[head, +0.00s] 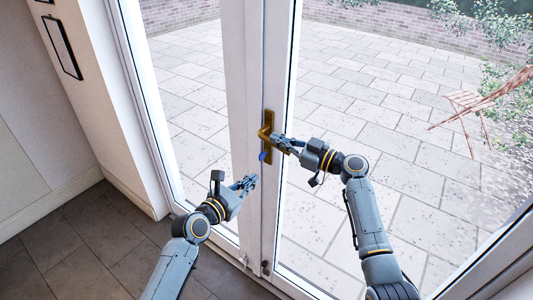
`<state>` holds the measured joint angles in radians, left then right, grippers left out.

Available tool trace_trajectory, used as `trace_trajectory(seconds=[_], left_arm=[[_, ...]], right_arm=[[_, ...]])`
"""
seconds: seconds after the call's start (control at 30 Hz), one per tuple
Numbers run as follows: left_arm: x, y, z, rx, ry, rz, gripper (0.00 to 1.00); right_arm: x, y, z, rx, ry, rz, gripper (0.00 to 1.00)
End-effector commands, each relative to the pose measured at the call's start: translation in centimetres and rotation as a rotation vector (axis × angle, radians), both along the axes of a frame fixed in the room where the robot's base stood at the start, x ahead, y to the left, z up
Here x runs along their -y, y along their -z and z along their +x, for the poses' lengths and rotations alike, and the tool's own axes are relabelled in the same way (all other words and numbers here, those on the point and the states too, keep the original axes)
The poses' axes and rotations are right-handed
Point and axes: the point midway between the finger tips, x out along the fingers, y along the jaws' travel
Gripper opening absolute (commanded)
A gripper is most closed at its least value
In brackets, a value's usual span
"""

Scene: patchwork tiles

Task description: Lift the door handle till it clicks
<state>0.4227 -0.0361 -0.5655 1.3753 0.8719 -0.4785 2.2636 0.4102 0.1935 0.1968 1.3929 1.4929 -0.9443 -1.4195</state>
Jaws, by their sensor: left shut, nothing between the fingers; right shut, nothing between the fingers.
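The brass door handle (265,133) sits on a tall brass plate on the white door frame, near the middle of the head view. A small blue item (263,156) hangs at the plate's lower part. My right gripper (279,141) is shut with its fingertips at the handle, partly covering the lever. I cannot tell whether they touch it. My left gripper (252,181) is shut and empty, lower and to the left, in front of the door frame and apart from the handle.
The white glazed doors (252,60) look closed. Through the glass are patio paving, a brick wall and a wooden folding chair (470,103). A wall with a dark frame (62,47) stands at the left. The dark tiled floor (75,245) at lower left is clear.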

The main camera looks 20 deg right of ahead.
Motion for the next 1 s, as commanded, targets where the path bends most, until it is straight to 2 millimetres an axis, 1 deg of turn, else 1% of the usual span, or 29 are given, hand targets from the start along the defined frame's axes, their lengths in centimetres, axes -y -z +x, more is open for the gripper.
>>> trace_trajectory(seconds=[0.03, 0.1, 0.17, 0.27, 0.5, 0.7, 0.87, 1.0], left_arm=[[0.4, -0.9, 0.0, -0.01, 0.007, -0.025, 0.0], [0.9, -1.5, 0.0, -0.021, 0.011, -0.048, 0.0], [1.4, -1.6, 0.2, -0.025, 0.014, -0.054, 0.0], [2.2, -1.4, 1.0, -0.025, 0.013, -0.053, 0.0], [5.3, -0.8, 3.5, -0.024, 0.012, -0.05, 0.0], [7.2, -0.3, 5.1, -0.027, 0.008, -0.051, 0.0], [8.4, -0.1, 6.1, -0.026, 0.006, -0.051, 0.0], [8.2, -1.3, 5.8, -0.02, 0.01, -0.051, 0.0]], right_arm=[[0.0, 0.2, 0.0, -0.002, -0.002, -0.001, 0.0], [0.0, 0.2, 0.0, -0.003, -0.002, 0.0, 0.0], [0.0, 0.2, 0.0, -0.003, -0.002, 0.0, 0.0], [0.1, 0.2, 0.0, -0.003, -0.002, 0.0, 0.0], [0.1, 0.2, 0.0, -0.004, 0.0, 0.0, 0.0], [0.1, 0.2, 0.0, -0.004, 0.0, 0.0, 0.0], [0.0, 0.2, 0.0, -0.004, 0.0, 0.0, 0.0], [0.0, 0.2, 0.0, -0.004, 0.0, -0.001, 0.0]])
